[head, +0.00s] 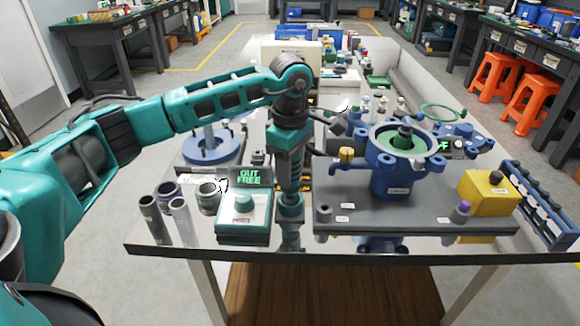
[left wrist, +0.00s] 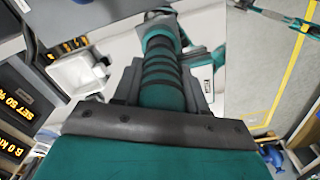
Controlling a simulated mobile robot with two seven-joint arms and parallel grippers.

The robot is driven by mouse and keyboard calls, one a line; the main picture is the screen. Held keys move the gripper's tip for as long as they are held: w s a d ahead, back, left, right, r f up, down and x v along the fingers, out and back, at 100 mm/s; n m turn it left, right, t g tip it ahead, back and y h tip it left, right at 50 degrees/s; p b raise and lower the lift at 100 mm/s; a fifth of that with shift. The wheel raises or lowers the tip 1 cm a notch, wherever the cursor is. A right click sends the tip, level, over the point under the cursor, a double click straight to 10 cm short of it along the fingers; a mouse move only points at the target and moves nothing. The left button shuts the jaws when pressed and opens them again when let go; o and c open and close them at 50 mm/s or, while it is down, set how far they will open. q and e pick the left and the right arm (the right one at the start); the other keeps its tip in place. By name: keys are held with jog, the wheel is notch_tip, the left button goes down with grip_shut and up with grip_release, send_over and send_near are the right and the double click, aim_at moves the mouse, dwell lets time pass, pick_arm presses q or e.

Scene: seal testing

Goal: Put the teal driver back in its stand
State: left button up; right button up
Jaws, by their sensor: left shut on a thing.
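My left gripper (head: 289,178) points down over the front part of the bench, just right of a small teal-and-white box (head: 243,222). It is shut on the teal driver (head: 290,210), whose lower teal part shows under the fingers. In the left wrist view the driver's teal body with dark rings (left wrist: 160,82) lies between the jaws. The box has a teal knob on top and a display (head: 248,177) behind it reading "OUT FREE". I cannot tell for sure whether this box is the stand. My right gripper is not in view.
Several grey tubes and cups (head: 182,222) stand left of the box. A blue flanged housing (head: 395,175) on a grey plate (head: 350,218) stands close on the right, with a yellow block (head: 487,193) and a blue rack (head: 538,205) beyond. The bench's front edge is near.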

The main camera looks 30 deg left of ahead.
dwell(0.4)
pick_arm(q)
jog(key=o, duration=1.3)
jog(key=shift+c, duration=0.2)
jog(key=shift+f, duration=0.1)
notch_tip(320, 180, up, 5)
jog(key=p, duration=0.3)
jog(key=shift+p, duration=0.3)
notch_tip(320, 180, up, 4)
jog(key=p, duration=0.3)
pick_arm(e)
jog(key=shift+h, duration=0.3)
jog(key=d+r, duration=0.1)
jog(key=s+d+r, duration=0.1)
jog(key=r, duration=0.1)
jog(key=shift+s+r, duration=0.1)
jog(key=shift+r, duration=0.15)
